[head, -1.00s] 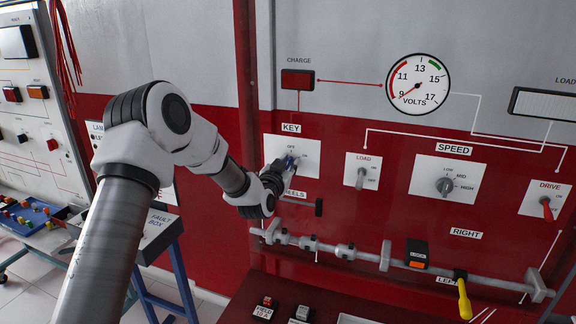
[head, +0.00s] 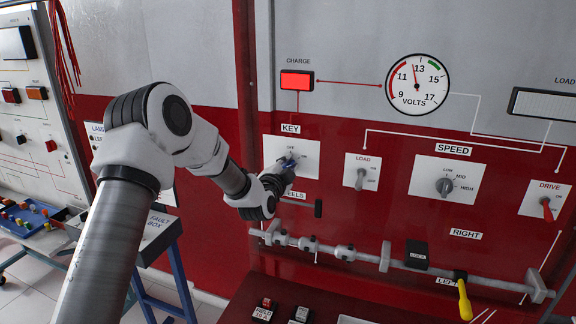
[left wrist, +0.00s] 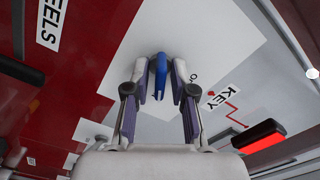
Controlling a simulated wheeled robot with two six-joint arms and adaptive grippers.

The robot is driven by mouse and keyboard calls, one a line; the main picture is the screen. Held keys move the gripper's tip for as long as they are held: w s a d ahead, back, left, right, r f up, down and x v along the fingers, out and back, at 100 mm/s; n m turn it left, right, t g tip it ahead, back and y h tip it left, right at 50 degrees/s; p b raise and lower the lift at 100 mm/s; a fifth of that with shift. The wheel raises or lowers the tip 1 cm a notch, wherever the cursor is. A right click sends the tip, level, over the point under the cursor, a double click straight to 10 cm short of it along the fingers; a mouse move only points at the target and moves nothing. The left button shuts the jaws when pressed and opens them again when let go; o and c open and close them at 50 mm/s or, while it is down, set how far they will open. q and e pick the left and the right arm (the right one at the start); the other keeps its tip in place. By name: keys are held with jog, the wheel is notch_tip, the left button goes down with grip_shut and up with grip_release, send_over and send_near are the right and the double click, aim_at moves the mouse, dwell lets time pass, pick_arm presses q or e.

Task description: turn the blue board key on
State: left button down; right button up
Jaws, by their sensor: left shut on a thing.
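The blue key (head: 291,158) sits in the white KEY plate (head: 309,151) on the red and grey board. It also shows in the left wrist view (left wrist: 160,76), between the two fingers. My left gripper (head: 284,168) is at the plate and shut on the key; in the left wrist view the gripper (left wrist: 161,82) has a finger on each side of it. The arm and fingers partly hide the key in the head view. The CHARGE lamp (head: 297,80) is lit bright red. The volts gauge (head: 418,84) needle points up near 13. My right gripper is not in view.
Right of the key are the LOAD switch (head: 360,178), the SPEED knob (head: 445,186) and the red DRIVE switch (head: 547,208). A grey bar (head: 400,264) with a yellow lever (head: 464,300) runs below. A fault box (head: 160,235) stands at left.

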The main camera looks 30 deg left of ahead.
pick_arm(q)
jog(key=shift+d, duration=0.1)
dwell(0.5)
jog(key=c, duration=1.3)
grip_release()
jog(key=shift+o, duration=0.2)
jog(key=shift+m, duration=0.3)
jog(key=v, duration=1.2)
jog(key=shift+s, duration=0.1)
